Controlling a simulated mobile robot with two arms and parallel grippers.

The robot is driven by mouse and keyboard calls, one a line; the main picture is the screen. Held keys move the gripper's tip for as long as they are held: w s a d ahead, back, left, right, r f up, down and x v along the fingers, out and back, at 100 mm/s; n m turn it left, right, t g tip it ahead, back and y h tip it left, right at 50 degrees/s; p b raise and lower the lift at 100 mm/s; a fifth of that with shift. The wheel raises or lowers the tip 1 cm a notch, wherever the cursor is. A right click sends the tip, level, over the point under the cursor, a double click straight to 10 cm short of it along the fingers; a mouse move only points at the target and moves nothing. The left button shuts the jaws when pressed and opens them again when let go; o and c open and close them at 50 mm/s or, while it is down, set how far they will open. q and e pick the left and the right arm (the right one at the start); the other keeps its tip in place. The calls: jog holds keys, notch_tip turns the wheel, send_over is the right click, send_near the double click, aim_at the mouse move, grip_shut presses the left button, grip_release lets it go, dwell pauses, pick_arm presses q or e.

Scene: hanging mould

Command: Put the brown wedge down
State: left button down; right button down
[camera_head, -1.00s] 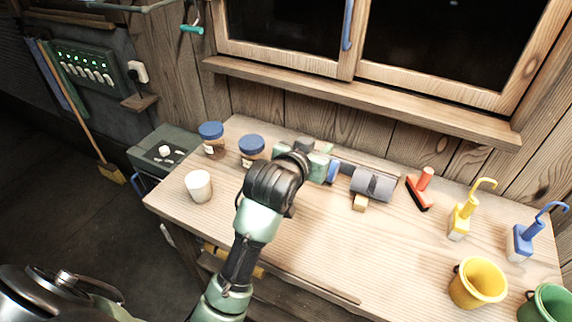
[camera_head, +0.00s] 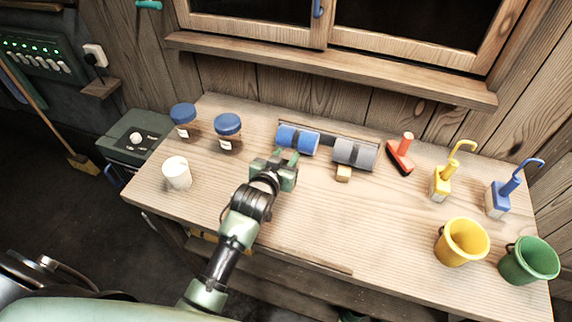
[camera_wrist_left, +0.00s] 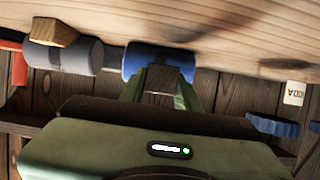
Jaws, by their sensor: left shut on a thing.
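My left gripper (camera_head: 285,158) is over the table just in front of the blue cylinder (camera_head: 298,139). In the left wrist view its two green fingers (camera_wrist_left: 160,92) are shut on a small brown wedge (camera_wrist_left: 160,78). This wedge overlaps the blue cylinder (camera_wrist_left: 158,62) in that view; whether they touch I cannot tell. The head view does not clearly show the held wedge. Another light brown wedge (camera_head: 343,173) rests on the table against the front of the grey cylinder (camera_head: 354,153), seen also in the wrist view (camera_wrist_left: 56,32). My right gripper is not in view.
Two blue-lidded jars (camera_head: 228,132) and a white cup (camera_head: 177,173) stand left on the wooden table (camera_head: 310,230). The table's front middle is clear.

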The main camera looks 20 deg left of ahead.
pick_arm(q)
notch_tip(320, 180, down, 3)
jog(key=shift+f, duration=0.45)
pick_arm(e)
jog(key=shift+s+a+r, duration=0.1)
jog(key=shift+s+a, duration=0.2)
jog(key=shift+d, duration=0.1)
pick_arm(q)
jog(key=shift+f, duration=0.1)
jog(key=c, duration=1)
grip_release()
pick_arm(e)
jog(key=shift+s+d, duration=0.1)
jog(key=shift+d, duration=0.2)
